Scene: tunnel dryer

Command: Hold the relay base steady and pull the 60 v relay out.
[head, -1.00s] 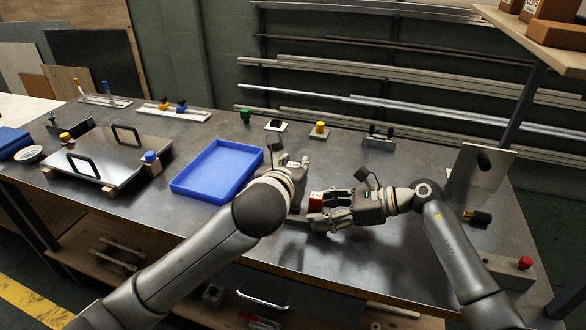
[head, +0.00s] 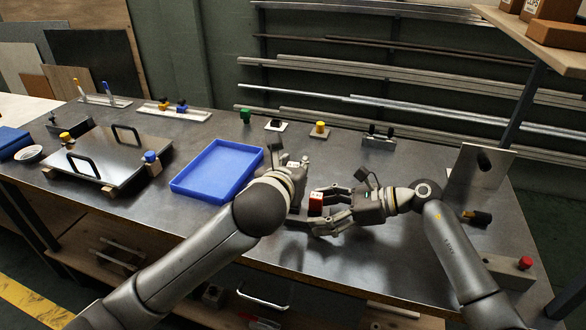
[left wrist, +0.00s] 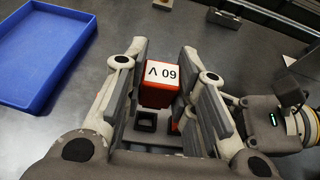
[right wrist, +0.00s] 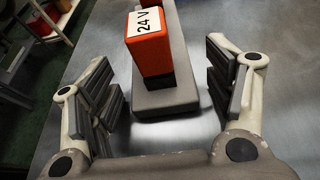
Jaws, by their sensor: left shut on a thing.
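The red 60 V relay (left wrist: 161,85) is between the fingers of my left gripper (left wrist: 165,72), which is shut on it. A dark, square, empty-looking socket (left wrist: 147,121) shows below the relay. My right gripper (right wrist: 160,60) is open. Its fingers stand apart on both sides of the grey relay base (right wrist: 165,102), with gaps. The red 24 V relay (right wrist: 148,45) stands upright on the base; it also shows in the head view (head: 316,202). In the head view my left arm hides the 60 V relay and part of the base.
A blue tray (head: 180,188) lies left of my left gripper. A metal plate with two black handles (head: 95,165) is farther left. Small blocks with coloured knobs stand along the back of the bench. An upright metal plate (head: 465,175) is at the right.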

